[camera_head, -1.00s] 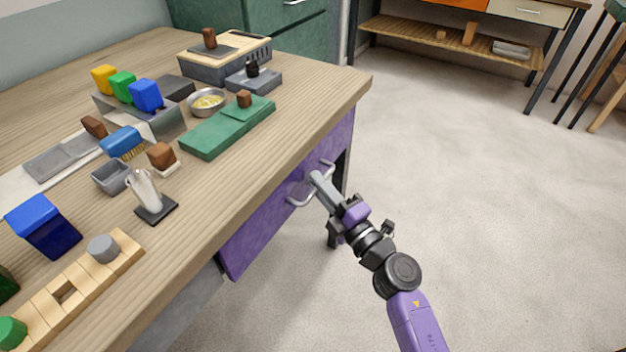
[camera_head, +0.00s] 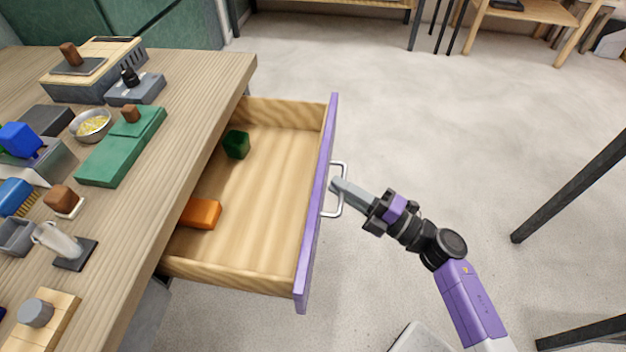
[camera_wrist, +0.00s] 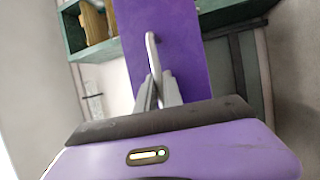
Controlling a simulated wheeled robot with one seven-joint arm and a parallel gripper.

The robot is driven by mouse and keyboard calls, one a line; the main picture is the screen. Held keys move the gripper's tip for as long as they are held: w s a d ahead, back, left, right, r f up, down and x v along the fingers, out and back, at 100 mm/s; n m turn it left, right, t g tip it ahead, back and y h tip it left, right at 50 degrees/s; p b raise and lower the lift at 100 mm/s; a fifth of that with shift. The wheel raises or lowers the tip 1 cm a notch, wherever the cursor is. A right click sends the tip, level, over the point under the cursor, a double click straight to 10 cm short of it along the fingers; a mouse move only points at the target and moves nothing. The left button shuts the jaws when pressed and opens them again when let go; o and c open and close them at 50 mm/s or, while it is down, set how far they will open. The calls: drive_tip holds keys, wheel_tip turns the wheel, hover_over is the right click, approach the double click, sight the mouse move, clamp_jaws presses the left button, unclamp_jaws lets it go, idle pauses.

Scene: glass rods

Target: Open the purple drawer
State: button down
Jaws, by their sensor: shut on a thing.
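The purple drawer (camera_head: 317,205) stands pulled out from the wooden table in the head view, its wooden inside showing. A green block (camera_head: 237,144) and an orange block (camera_head: 199,214) lie in it. The drawer's metal handle (camera_head: 341,176) is on its purple front. My gripper (camera_head: 338,187) is shut on the handle, coming from the right. In the wrist view, the purple front (camera_wrist: 165,45) stands upright ahead and the handle (camera_wrist: 151,48) runs between the fingers of my gripper (camera_wrist: 158,85).
The wooden table (camera_head: 215,75) at left carries a green board (camera_head: 110,160), a metal bowl (camera_head: 91,125), a grey box (camera_head: 95,75) and other small things. The floor (camera_head: 430,110) right of the drawer is mostly clear. Dark table legs (camera_head: 575,185) stand at the far right.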

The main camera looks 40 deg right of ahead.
drive_tip(key=shift+s+d+f, duration=0.1)
drive_tip(key=shift+s+d, duration=0.45)
drive_tip(key=shift+s, duration=0.2)
drive_tip(key=shift+s+d, duration=0.5)
drive_tip(key=shift+s, duration=0.2)
drive_tip(key=c, duration=1.8)
unclamp_jaws()
drive_tip(key=shift+o, duration=0.2)
drive_tip(key=shift+s, duration=0.1)
drive_tip(key=v, duration=0.7)
drive_tip(key=shift+s, duration=0.3)
drive_tip(key=shift+d, duration=0.15)
